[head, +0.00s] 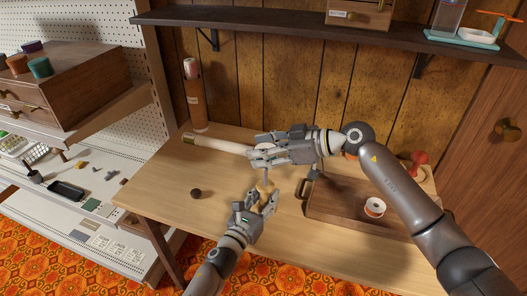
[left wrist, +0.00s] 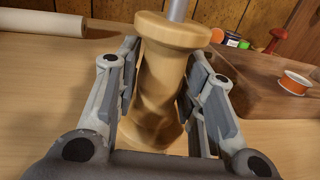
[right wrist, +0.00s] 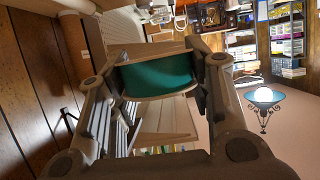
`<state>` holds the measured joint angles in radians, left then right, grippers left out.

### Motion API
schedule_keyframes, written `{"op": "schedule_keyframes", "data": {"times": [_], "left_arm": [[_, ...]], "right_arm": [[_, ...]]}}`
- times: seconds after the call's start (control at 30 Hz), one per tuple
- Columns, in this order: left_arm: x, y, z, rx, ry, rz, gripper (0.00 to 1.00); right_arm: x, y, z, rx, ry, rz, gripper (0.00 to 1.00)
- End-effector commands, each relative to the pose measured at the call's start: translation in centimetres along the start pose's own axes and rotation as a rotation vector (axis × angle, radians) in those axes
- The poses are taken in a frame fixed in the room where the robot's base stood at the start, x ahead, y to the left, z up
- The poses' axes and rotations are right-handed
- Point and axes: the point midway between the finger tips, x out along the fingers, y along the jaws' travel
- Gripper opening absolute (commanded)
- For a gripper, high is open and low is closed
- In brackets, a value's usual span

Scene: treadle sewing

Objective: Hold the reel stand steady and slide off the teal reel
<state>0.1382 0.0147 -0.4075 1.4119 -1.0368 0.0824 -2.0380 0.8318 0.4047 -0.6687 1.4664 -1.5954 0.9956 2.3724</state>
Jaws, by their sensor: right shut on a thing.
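The wooden reel stand (head: 265,185) stands on the table, its turned body showing in the left wrist view (left wrist: 160,80) with a grey metal rod (left wrist: 178,10) rising from its top. My left gripper (head: 262,197) is around the body, one finger on each side, with narrow gaps at the pads; it looks open. The teal reel (right wrist: 158,76), with pale flanges, is between the fingers of my right gripper (head: 254,155), which is shut on it above the stand. The fingers mostly hide the reel in the head view. I cannot tell whether the rod still passes through it.
A wooden tray (head: 330,213) with a white-and-orange reel (head: 374,207) lies right of the stand. A pale roll (head: 217,144) lies behind, left. A brown cylinder (head: 195,100) stands at the back. The table's left part is mostly clear.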

Motion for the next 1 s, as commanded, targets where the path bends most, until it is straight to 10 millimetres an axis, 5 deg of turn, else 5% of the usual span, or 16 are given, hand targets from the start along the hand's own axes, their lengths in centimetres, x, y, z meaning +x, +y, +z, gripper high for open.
{"op": "schedule_keyframes", "data": {"times": [0.1,0.53,1.0], "left_arm": [[0.0,0.0,0.0,0.000,0.000,0.000,0.55],[-0.8,0.1,-0.1,0.001,0.001,0.000,0.55],[-9.5,-0.1,-0.1,-0.002,0.003,0.000,0.55]], "right_arm": [[0.0,0.0,0.0,0.000,0.000,0.000,0.28],[0.0,0.0,0.0,0.000,0.001,0.000,0.28],[0.0,0.0,0.0,0.000,0.001,0.000,0.28]]}}
